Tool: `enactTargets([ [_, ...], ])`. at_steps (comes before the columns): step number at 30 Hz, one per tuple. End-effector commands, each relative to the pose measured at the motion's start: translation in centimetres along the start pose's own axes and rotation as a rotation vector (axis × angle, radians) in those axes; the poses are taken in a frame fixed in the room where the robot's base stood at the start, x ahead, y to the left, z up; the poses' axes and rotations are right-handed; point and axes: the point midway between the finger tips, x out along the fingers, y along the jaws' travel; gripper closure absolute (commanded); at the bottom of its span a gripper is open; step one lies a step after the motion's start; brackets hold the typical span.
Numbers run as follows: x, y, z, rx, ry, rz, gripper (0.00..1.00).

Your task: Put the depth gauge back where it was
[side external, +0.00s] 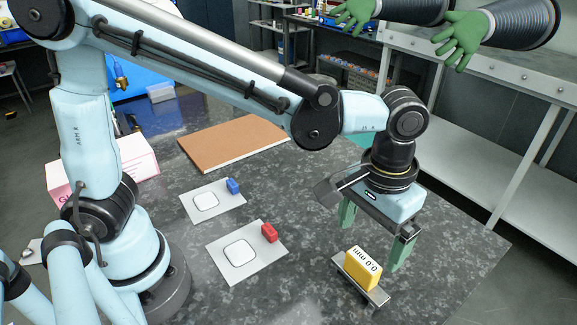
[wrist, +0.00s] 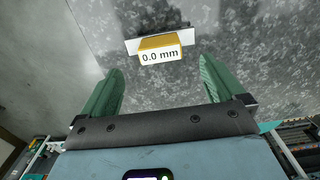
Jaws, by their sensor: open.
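The depth gauge is a yellow block (side external: 362,270) with a "0.0 mm" readout on a flat grey metal base (side external: 378,296). It stands on the dark speckled table near the front right. It also shows in the wrist view (wrist: 160,52), ahead of the fingertips and between their lines. My gripper (side external: 374,238) has two green fingers spread apart, pointing down above and just behind the gauge. In the wrist view my gripper (wrist: 160,78) is open with nothing between the fingers.
Two white cards with rounded white pads lie left of the gauge, one with a red block (side external: 269,232), one with a blue block (side external: 233,186). A brown board (side external: 232,142) and a pink box (side external: 105,165) lie farther back. Green-gloved hands (side external: 462,38) hang at top right.

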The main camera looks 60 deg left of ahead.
Motion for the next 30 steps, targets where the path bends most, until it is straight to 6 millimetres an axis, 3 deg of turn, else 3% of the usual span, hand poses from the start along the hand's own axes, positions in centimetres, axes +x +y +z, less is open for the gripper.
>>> enactTargets([
  [7,-3.4,0.0,0.0,0.000,0.000,0.000,0.04],
  [13,-4.6,-0.2,0.0,-0.001,0.002,0.002,0.04],
  [16,-4.9,-1.3,-0.1,-0.004,0.023,0.015,0.04],
  [23,-5.2,-8.2,-0.3,-0.012,0.194,0.079,0.04],
  [30,-4.2,-15.8,1.0,-0.010,0.433,0.073,0.04],
])
